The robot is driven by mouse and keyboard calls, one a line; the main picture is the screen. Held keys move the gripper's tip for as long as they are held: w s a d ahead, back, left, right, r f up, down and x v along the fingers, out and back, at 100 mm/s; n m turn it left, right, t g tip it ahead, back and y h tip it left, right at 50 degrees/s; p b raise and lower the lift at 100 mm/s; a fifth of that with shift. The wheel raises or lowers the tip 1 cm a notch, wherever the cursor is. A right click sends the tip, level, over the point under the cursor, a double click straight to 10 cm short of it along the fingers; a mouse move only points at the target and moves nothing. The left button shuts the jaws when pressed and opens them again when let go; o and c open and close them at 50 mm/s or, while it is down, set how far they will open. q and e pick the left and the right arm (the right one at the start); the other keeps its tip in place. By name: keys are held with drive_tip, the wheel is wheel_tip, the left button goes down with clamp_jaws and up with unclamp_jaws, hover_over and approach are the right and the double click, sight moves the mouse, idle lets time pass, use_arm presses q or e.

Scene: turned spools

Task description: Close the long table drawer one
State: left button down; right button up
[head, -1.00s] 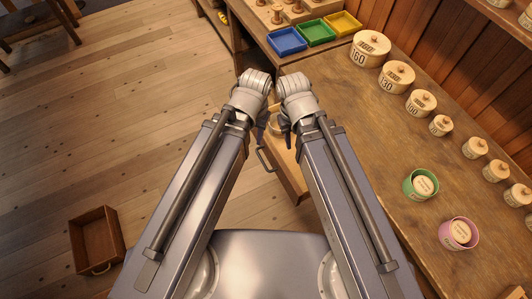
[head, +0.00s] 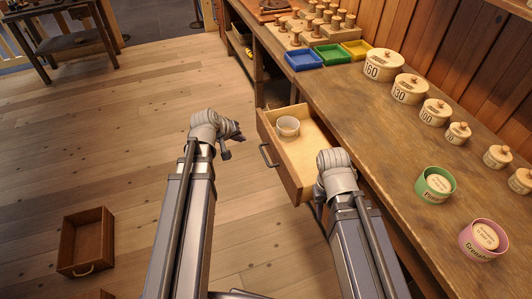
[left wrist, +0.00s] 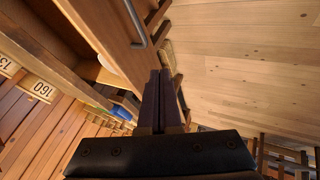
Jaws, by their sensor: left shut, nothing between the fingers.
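The long table drawer (head: 312,150) stands pulled out from under the long table, with a white cup (head: 287,126) inside near its far front corner. Its front faces left and carries a dark bar handle (head: 267,155). My left gripper (head: 233,142) is shut and empty, left of the drawer front and apart from it. In the left wrist view its closed fingers (left wrist: 161,100) show below the drawer front (left wrist: 100,22) and handle (left wrist: 135,22). My right gripper (head: 318,210) is by the near corner of the drawer, mostly hidden behind its own wrist.
The long table (head: 385,125) bears several round lidded boxes, a green tub (head: 435,186), a pink tub (head: 482,240) and blue, green and yellow trays at the back. A loose wooden drawer (head: 86,242) lies on the floor at left. The floor between is clear.

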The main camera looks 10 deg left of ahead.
use_arm(q)
drive_tip(key=w+d+f+b, duration=0.5)
drive_tip(key=w+f+b, duration=0.3)
idle(0.5)
drive_tip(key=shift+d, duration=0.1)
hover_over(306, 141)
drive_tip(key=shift+w, duration=0.15)
idle(0.6)
idle(0.4)
